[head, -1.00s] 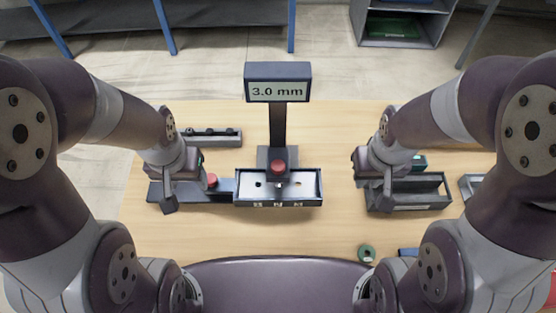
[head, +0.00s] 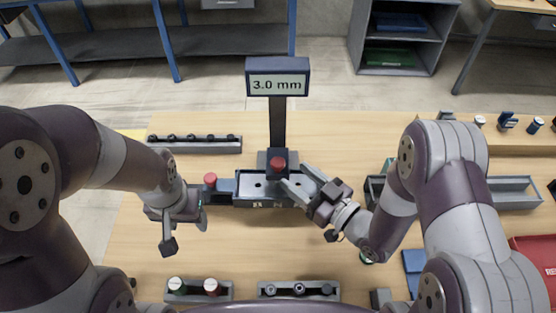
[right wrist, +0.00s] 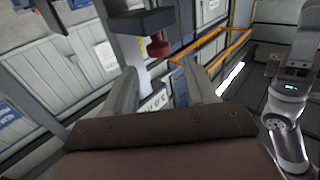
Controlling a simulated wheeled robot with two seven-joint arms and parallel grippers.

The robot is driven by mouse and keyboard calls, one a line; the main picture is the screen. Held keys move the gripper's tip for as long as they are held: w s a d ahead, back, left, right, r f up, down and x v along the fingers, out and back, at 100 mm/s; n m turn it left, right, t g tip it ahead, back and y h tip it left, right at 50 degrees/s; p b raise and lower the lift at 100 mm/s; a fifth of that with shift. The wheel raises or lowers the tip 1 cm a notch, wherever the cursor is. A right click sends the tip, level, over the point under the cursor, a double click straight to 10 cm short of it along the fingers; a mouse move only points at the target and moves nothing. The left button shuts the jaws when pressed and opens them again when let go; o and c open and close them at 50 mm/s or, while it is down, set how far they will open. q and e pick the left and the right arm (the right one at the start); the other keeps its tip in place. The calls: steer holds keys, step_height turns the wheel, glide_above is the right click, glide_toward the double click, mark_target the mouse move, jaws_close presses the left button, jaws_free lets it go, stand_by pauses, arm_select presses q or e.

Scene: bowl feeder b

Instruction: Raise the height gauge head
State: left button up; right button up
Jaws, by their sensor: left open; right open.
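The height gauge stands mid-table, with a dark column (head: 278,125) and a display (head: 277,85) reading 3.0 mm. Its dark head carries a red knob (head: 277,164), which also shows in the right wrist view (right wrist: 158,47) on a dark block. My right gripper (head: 296,188) is open, its fingers just right of and in front of the head, over the tray (head: 262,201). In the right wrist view the knob is ahead, beyond the open fingertips (right wrist: 163,85). Contact cannot be told. My left gripper (head: 185,228) is open and empty, left of the gauge.
A second red knob (head: 210,180) stands left of the tray. A dark rack (head: 200,144) lies behind. Two holders, (head: 199,293) and (head: 299,290), sit at the front edge. Bins (head: 500,190) and a red box (head: 535,260) are at right. Wood is bare between left gripper and front holders.

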mark_target(282, 165)
steer(key=p+x, duration=0.1)
steer(key=x, duration=0.6)
steer(key=shift+w+a, duration=0.1)
steer(key=shift+w, duration=0.05)
